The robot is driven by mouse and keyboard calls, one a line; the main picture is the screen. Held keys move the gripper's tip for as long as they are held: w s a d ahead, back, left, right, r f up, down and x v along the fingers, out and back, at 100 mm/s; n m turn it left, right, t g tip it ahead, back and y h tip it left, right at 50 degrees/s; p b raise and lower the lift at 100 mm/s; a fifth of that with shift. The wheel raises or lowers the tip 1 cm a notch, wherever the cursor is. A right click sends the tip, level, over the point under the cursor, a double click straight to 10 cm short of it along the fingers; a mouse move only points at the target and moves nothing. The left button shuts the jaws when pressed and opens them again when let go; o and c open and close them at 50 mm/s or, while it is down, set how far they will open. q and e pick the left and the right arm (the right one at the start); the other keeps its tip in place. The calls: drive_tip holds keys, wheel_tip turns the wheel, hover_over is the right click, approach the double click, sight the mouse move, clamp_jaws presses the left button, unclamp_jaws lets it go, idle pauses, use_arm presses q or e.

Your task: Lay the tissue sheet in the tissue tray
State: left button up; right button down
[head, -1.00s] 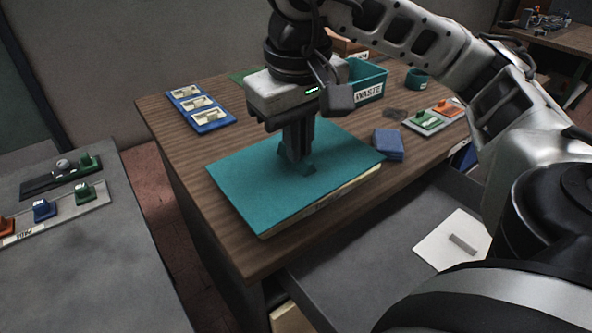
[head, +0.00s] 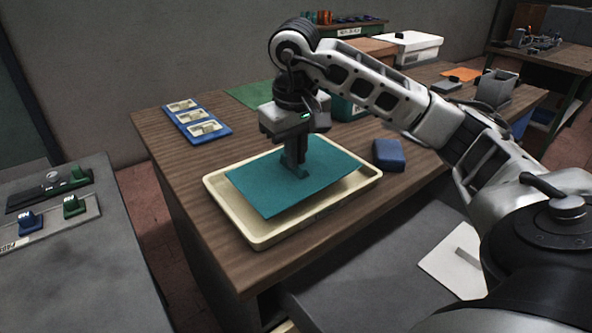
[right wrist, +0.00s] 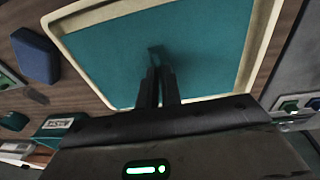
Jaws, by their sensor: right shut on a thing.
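The tissue sheet (head: 270,192) is a flat teal rectangle in the head view. It lies within the outline of the cream tissue tray (head: 262,240), whose rim shows around it. I cannot tell whether the sheet touches the tray floor or is just above it. My right gripper (head: 296,170) points down and is shut on a small raised bit near the sheet's middle. In the right wrist view the sheet (right wrist: 200,45) fills the tray (right wrist: 258,50) between its pale rims, with the shut fingers (right wrist: 158,75) over it. My left gripper is not in view.
A blue block (head: 388,155) sits right of the tray on the wooden table. A blue rack (head: 198,120) with pale pieces is at the back left. A teal bin (head: 345,108) stands behind the gripper. A grey side table (head: 60,270) is at the left.

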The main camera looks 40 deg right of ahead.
sight(296, 171)
drive_tip(key=f, duration=0.3)
drive_tip(key=shift+w+d+f, duration=0.2)
drive_tip(key=shift+f, duration=0.15)
drive_tip(key=c, duration=1.6)
unclamp_jaws()
use_arm(q)
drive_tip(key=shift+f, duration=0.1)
drive_tip(key=p, duration=0.1)
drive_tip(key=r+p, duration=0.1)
drive_tip(key=p, duration=0.1)
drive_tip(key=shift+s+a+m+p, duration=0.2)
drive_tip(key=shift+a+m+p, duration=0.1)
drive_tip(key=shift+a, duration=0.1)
use_arm(e)
drive_tip(key=r, duration=0.4)
drive_tip(key=a+r, duration=0.1)
drive_tip(key=r, duration=0.3)
drive_tip(key=s+r, duration=0.1)
drive_tip(key=r, duration=0.3)
drive_tip(key=shift+a, duration=0.15)
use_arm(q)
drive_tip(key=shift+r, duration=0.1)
use_arm(e)
drive_tip(key=shift+s, duration=0.1)
